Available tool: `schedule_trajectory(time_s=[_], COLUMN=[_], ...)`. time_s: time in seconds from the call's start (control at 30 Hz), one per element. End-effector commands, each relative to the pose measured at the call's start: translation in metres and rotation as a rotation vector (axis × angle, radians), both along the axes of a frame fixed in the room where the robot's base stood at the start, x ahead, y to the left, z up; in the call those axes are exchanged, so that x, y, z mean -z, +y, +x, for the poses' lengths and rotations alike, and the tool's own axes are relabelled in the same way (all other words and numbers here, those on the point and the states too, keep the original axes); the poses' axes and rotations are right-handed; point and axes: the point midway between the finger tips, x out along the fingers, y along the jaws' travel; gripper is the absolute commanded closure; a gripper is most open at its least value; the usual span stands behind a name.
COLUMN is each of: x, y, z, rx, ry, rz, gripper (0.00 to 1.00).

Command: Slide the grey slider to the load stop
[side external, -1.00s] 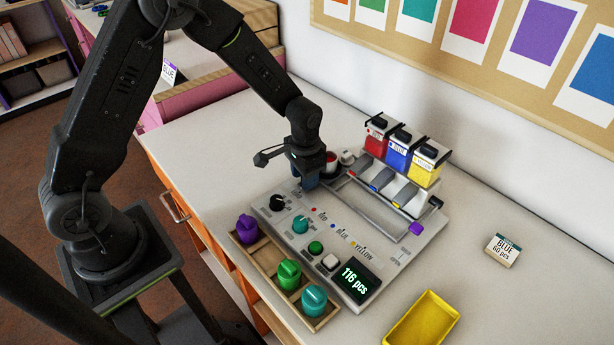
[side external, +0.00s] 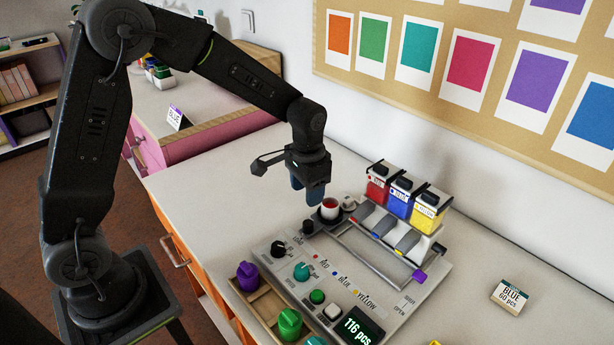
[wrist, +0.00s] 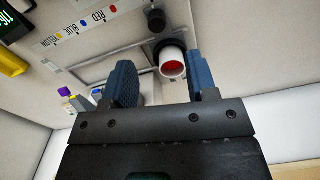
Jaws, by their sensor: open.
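A cup with red contents (side external: 329,208) sits on a dark holder at the left end of a rail frame (side external: 372,262) on the bead board. A pale grey knob (side external: 348,203) stands beside the cup; I cannot tell whether it is the grey slider's handle. My gripper (side external: 308,190) is open and empty, above and left of the cup in the side view. In the wrist view the cup (wrist: 173,64) shows between the open blue fingers (wrist: 163,82).
Red, blue and yellow bead hoppers (side external: 402,198) stand behind the rail. Dials, buttons and a display reading 116 pcs (side external: 357,327) are in front. A wooden tray (side external: 266,303) holds coloured knobs. A BLUE 60 pcs box (side external: 510,296) lies right. Table left of the board is clear.

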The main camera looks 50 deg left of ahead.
Motion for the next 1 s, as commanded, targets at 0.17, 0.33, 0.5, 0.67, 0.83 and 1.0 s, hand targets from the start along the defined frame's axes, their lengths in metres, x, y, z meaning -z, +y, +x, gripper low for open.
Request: schedule_trajectory(time_s=[0.17,0.33,0.5,0.67,0.83,1.0], x=[-0.026,-0.035,-0.036,-0.037,-0.063,-0.109], y=[0.000,-0.001,-0.001,-0.001,0.000,0.000], z=[0.000,0.000,0.000,-0.001,-0.017,-0.060], rx=[0.000,0.000,0.000,-0.001,-0.015,-0.046], ry=[-0.003,-0.001,0.000,-0.003,-0.051,-0.156], rz=[0.000,0.000,0.000,0.000,-0.003,-0.010], gripper=[0.47,0.47,0.47,0.47,0.47,0.47])
